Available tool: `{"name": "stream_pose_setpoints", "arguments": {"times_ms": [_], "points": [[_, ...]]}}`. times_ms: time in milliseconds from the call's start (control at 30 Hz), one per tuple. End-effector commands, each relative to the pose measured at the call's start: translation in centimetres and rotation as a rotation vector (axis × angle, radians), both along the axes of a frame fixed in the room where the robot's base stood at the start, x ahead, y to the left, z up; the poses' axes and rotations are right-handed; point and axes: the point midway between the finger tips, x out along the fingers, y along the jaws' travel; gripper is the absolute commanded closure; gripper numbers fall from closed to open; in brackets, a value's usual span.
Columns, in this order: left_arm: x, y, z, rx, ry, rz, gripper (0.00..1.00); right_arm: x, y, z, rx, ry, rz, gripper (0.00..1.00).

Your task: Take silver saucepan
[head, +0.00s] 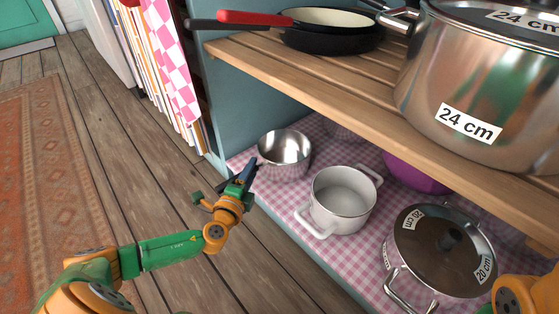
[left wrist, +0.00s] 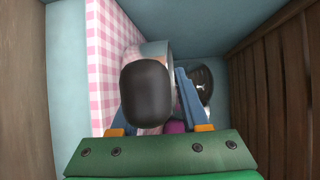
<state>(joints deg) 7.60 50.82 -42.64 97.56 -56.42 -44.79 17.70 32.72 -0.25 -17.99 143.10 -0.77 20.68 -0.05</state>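The silver saucepan (head: 285,147) stands on the lower shelf's near left corner, open side up. My left gripper (head: 247,172) is at its left side, where the handle points out. In the left wrist view the dark handle (left wrist: 149,95) points at the camera between my two blue fingers (left wrist: 160,92), with part of the silver pan (left wrist: 155,48) behind it. The fingers are apart, with a gap at the right finger; the handle hides part of the left finger. Contact with the handle cannot be seen. My right gripper is out of view; only an orange arm part shows at lower right.
A white pot (head: 342,199), a lidded 20 cm pot (head: 440,250) and a purple pot (head: 417,174) stand right of the saucepan on the checked cloth (head: 290,200). The wooden upper shelf (head: 300,73) is overhead, with a large 24 cm pot (head: 480,85) and black pans (head: 330,38).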

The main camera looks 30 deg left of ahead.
Motion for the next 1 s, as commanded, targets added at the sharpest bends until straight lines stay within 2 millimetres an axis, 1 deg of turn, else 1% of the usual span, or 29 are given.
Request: {"name": "stream_pose_setpoints", "arguments": {"times_ms": [33,133,167,1000], "points": [[-0.01,0.00,0.01,0.000,0.000,0.000,0.72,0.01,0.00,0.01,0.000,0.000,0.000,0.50],[-0.02,-0.01,0.00,0.000,0.000,0.000,0.99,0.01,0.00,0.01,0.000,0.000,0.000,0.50],[-0.02,-0.01,-0.01,0.000,0.000,0.000,1.00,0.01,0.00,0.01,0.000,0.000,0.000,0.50],[-0.04,-0.01,-0.05,-0.001,0.001,0.000,1.00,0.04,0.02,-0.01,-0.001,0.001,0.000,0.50]]}}
